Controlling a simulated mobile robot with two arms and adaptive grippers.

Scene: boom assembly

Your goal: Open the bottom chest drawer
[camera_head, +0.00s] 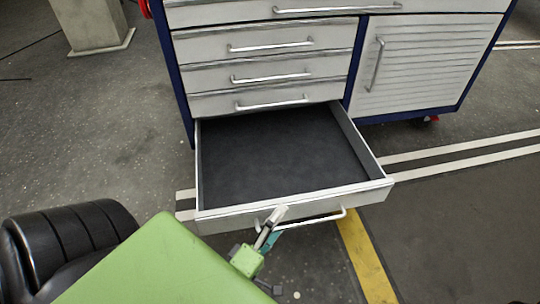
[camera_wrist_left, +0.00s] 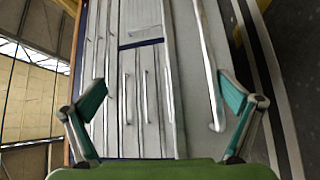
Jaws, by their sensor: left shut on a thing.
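The bottom chest drawer (camera_head: 285,158) is pulled well out from the chest. Its dark inside is empty, and its light front carries a silver bar handle (camera_head: 325,217). My left gripper (camera_head: 270,226) is at the left part of this handle, shut on it; the exact contact is small and partly covered by the fingers. In the left wrist view the green fingers (camera_wrist_left: 168,98) stand to either side of the picture, with the handle (camera_wrist_left: 210,75) running between them near the right finger. My right gripper is not in view.
Above the open drawer, the chest's other drawers (camera_head: 265,68) are shut. The slatted cabinet door (camera_head: 425,65) at the right is shut too. A concrete pillar base (camera_head: 92,25) stands at the back left. The floor right of the drawer is clear.

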